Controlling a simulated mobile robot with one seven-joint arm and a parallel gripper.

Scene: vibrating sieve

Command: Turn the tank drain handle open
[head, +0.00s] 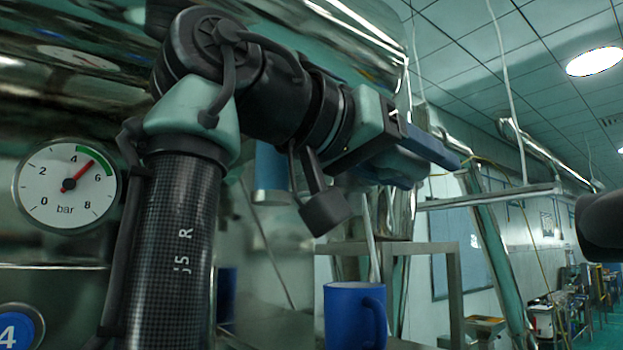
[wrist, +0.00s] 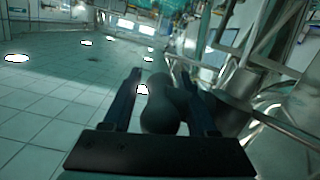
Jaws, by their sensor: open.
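My gripper (head: 432,155) is at the upper middle of the head view, at the end of my raised arm, with blue fingers pointing right. In the wrist view its two fingers (wrist: 160,74) stand apart. A dark, rounded, tapering thing (wrist: 165,108) shows between the fingers in the wrist view; I cannot tell whether they touch it. A dark rounded thing (head: 602,226) also juts in at the right edge of the head view, apart from the gripper. I cannot tell whether either is the tank drain handle. No clear drain handle shows.
A pressure gauge (head: 67,186) and a blue button marked 4 (head: 20,328) are at the left. A blue mug (head: 354,316) stands below the gripper, near a metal frame (head: 452,270). Shiny pipes (head: 495,245) run at the right. Metal tubing (wrist: 262,80) fills the wrist view's right side.

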